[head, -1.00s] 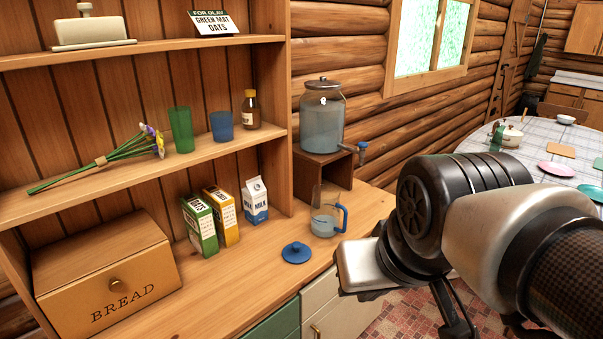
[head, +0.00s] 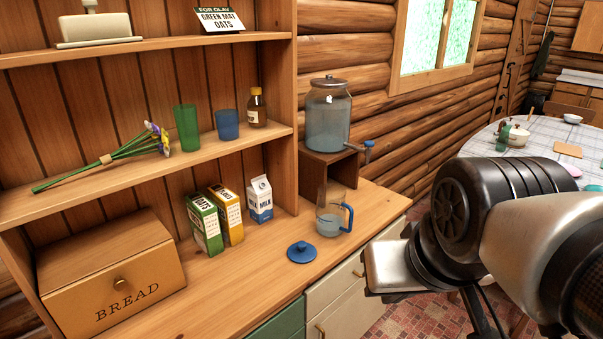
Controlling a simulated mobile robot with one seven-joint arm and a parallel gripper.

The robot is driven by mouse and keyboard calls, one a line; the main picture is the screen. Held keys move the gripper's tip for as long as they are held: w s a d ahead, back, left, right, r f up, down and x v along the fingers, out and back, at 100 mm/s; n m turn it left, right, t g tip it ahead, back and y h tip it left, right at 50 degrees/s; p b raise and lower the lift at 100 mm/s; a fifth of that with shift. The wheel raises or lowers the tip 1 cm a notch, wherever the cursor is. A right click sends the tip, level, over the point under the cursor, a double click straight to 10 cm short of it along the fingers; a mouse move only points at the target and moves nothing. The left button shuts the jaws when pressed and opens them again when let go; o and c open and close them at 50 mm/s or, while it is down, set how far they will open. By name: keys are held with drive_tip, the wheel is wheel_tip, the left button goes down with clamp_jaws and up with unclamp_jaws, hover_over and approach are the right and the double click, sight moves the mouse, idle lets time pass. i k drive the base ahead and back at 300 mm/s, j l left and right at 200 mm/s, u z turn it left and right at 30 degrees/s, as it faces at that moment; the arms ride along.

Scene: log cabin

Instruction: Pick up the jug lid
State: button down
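The blue jug lid (head: 302,252) lies on the wooden counter near its front edge, with its knob up. The clear jug (head: 331,213) with a blue handle stands just behind it to the right, uncovered, with some liquid inside. My arm comes in from the right, in front of the counter. My gripper (head: 470,320) is at the lower edge of the picture, partly hidden by the arm and cut off, apart from the lid. Its fingers cannot be made out clearly.
A bread box (head: 110,275) is at the left. A glass dispenser (head: 328,115) sits on a wooden stand (head: 345,170) behind the jug. The counter around the lid is clear.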

sight(300, 253)
drive_tip(key=u, duration=0.45)
drive_tip(key=i+l+u, duration=0.4)
drive_tip(key=l+u, duration=0.15)
drive_tip(key=i+l+u, duration=0.1)
drive_tip(key=l+u, duration=0.2)
drive_tip(key=i+l, duration=0.1)
drive_tip(key=l, duration=0.25)
drive_tip(key=i+l, duration=0.15)
drive_tip(key=l, duration=0.2)
drive_tip(key=i+l, duration=0.1)
drive_tip(key=l, duration=0.2)
drive_tip(key=u, duration=0.05)
